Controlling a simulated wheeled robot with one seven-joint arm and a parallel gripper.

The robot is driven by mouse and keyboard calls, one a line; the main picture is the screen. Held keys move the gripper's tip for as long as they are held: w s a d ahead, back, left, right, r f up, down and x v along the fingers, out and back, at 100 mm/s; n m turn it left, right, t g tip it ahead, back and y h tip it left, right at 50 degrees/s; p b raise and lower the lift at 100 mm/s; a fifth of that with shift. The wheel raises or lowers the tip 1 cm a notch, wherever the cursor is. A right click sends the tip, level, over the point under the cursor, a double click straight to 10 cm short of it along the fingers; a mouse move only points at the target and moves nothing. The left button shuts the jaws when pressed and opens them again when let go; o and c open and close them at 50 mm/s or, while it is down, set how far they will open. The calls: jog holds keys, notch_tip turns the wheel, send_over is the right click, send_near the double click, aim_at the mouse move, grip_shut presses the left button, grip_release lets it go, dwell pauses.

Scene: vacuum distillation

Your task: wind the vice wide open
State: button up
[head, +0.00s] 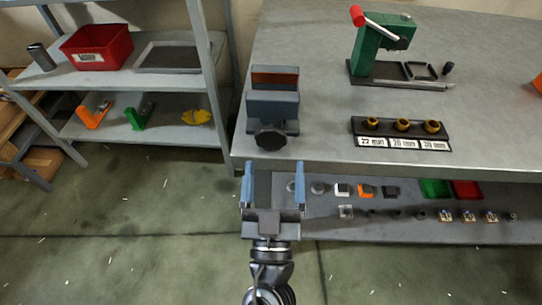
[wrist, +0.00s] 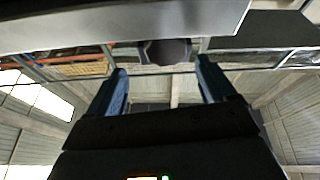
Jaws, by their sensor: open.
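The vice (head: 272,104) is a blue-grey block with a brown-orange jaw face, at the left front of the workbench in the head view. Its dark, many-sided handwheel (head: 270,138) faces the bench's front edge. The jaws look close together, but I cannot tell the exact gap. My gripper (head: 273,172) is open and empty, in front of the bench edge and just below the handwheel in the picture. In the wrist view the dark handwheel (wrist: 166,52) shows beyond and between the fingertips of my gripper (wrist: 162,68). The fingers look apart from it.
The workbench (head: 330,160) carries a green press (head: 378,45) and a rack of sized pieces (head: 402,134) to the right. A lower shelf (head: 350,229) holds small parts and coloured bins. A shelving unit (head: 150,80) stands at left. Bench top right of the vice is clear.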

aim_at(271, 142)
jog(key=w+g+p, duration=0.1)
jog(key=w, duration=0.1)
jog(key=w+r+m+g+p, duration=0.1)
jog(key=w, duration=0.1)
jog(key=w+r+g+p, duration=0.1)
jog(key=w+g, duration=0.1)
jog(key=w, duration=0.1)
jog(key=shift+w+a+m+h, duration=0.1)
jog(key=shift+a+m+h, duration=0.2)
jog(key=shift+a+m, duration=0.1)
dwell(0.3)
jog(key=c, duration=0.9)
jog(key=shift+d+f+n+b, duration=0.1)
jog(key=shift+f+n+b, duration=0.05)
jog(key=shift+n+b, duration=0.5)
jog(key=shift+c, duration=0.2)
jog(key=shift+n, duration=0.95)
jog(key=shift+r, duration=0.2)
